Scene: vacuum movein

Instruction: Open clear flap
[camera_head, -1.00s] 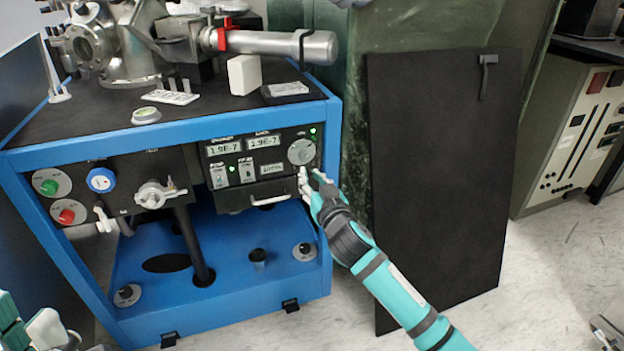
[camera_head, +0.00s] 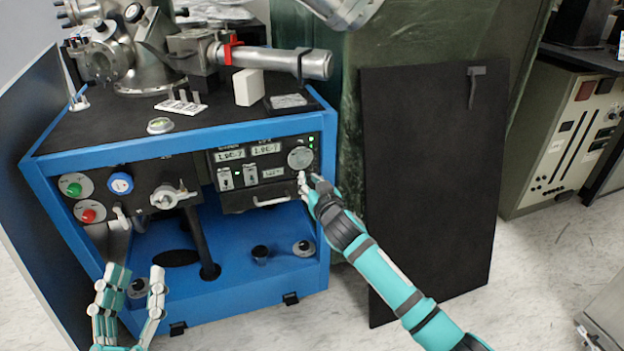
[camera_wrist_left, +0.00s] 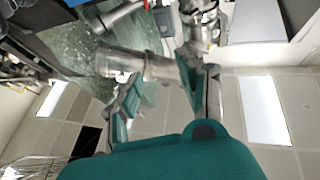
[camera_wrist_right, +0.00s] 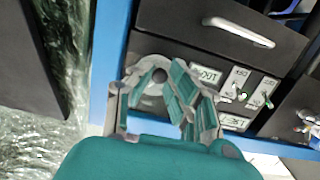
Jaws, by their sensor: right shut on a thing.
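A control panel (camera_head: 286,188) with displays, switches and a round grey knob (camera_head: 299,158) is set in the front of a blue-framed cabinet (camera_head: 170,144). I cannot make out a clear flap for certain; any transparent cover near the switches (camera_head: 237,176) is too small to tell. My right gripper (camera_head: 308,180) is at the panel's right end, just below the knob's face. In the right wrist view its fingers (camera_wrist_right: 158,98) close around the round knob (camera_wrist_right: 148,78). My left gripper (camera_head: 130,292) is open and empty in front of the cabinet's lower left, fingers up; they also show in the left wrist view (camera_wrist_left: 158,88).
A drawer-like handle (camera_head: 272,201) sticks out under the switches. A black board (camera_head: 430,180) leans on a green wrapped block to the right. A valve (camera_head: 170,197) and coloured buttons are left of the panel. Metal chamber parts (camera_head: 265,58) stand on top. Floor is free in front.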

